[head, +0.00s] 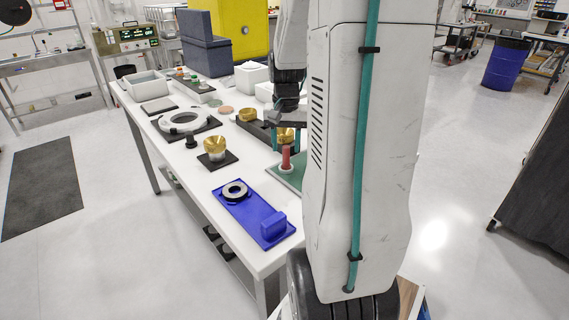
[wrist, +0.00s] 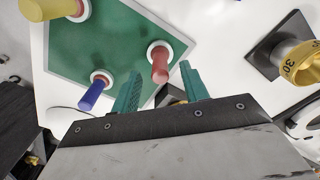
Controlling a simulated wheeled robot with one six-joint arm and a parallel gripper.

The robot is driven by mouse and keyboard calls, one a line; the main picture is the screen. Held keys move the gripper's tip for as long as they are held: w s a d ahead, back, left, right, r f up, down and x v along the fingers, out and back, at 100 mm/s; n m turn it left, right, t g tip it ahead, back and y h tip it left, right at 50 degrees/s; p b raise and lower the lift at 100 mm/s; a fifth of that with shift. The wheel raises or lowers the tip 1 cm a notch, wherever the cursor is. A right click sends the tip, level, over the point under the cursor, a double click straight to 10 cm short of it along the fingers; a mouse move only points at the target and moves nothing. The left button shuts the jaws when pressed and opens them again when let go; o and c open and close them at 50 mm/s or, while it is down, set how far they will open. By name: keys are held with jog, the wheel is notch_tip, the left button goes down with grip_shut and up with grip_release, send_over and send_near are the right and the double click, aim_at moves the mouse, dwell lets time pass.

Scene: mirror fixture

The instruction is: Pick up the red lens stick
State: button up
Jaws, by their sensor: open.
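The red lens stick (head: 286,157) stands on a green board (head: 296,173) on the white table. In the wrist view the red stick (wrist: 160,66) rises from a white ring on the green board (wrist: 116,40). My gripper (wrist: 158,72) has its two teal fingers apart, with the red stick ahead of the gap between them and nothing held. In the head view my gripper (head: 286,137) is just above and behind the red stick, partly hidden by my arm. A blue stick (wrist: 92,94) and a yellow stick (wrist: 50,8) stand on the same board.
A blue plate with a black ring (head: 250,212) lies at the table's near end. A brass knob on a black base (head: 215,150) stands left of the board; a brass dial (wrist: 295,62) shows in the wrist view. A white ring fixture (head: 184,121) is farther back.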

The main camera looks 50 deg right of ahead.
aim_at(286, 158)
notch_tip(286, 158, down, 5)
jog(key=shift+d+r, duration=0.15)
jog(key=shift+r, duration=0.05)
grip_shut()
